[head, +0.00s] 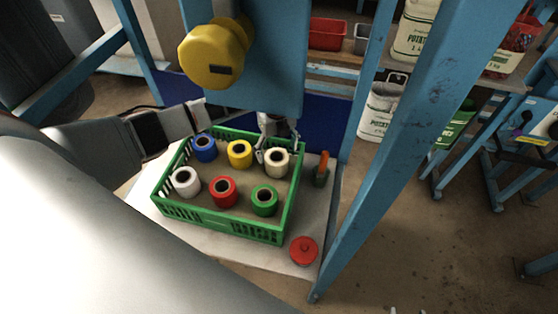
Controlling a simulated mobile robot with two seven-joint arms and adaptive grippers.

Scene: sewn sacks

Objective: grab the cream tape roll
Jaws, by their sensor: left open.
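The cream tape roll (276,163) stands in the back right corner of a green crate (215,220). My left gripper (276,154) is at the cream roll, with its open fingers to either side of the roll's upper part. I cannot tell whether the fingers touch it. The crate also holds a blue roll (204,149), a yellow roll (240,154), a white roll (186,182), a red roll (223,191) and a green roll (264,200). My right gripper does not show.
The crate stands on a pale tabletop (270,250). A small green holder with an orange-handled item (322,168) stands right of the crate. A red lidded pot (303,250) is at the front right. A blue frame post (390,150) rises at the right; a yellow knob (212,54) is above.

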